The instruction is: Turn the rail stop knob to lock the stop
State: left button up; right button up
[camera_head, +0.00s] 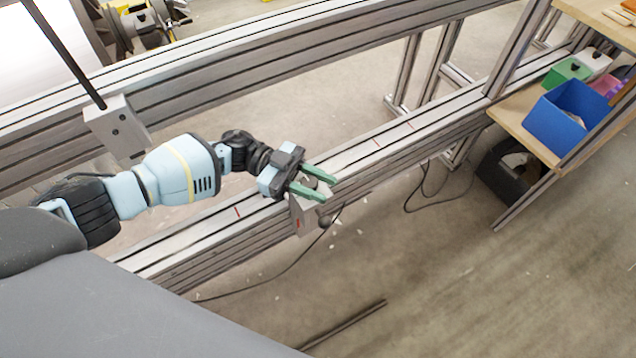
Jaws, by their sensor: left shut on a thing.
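A small dark round part (325,222) shows on the stop's right side, below the fingers. My right gripper is not in view.
A second grey block (117,125) with a dark rod is on the far rail (215,85). A blue bin (566,118) and a green box (567,72) stand on a wooden shelf (520,115) at right. Cables and a dark bar (345,323) lie on the floor.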

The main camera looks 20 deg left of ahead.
pick_arm(q)
jog(key=shift+d, duration=0.1)
jog(key=o, duration=1)
jog(key=a, duration=0.8)
jog(key=shift+w+b, duration=0.3)
jog(key=shift+w, duration=0.05)
jog(key=shift+d, duration=0.1)
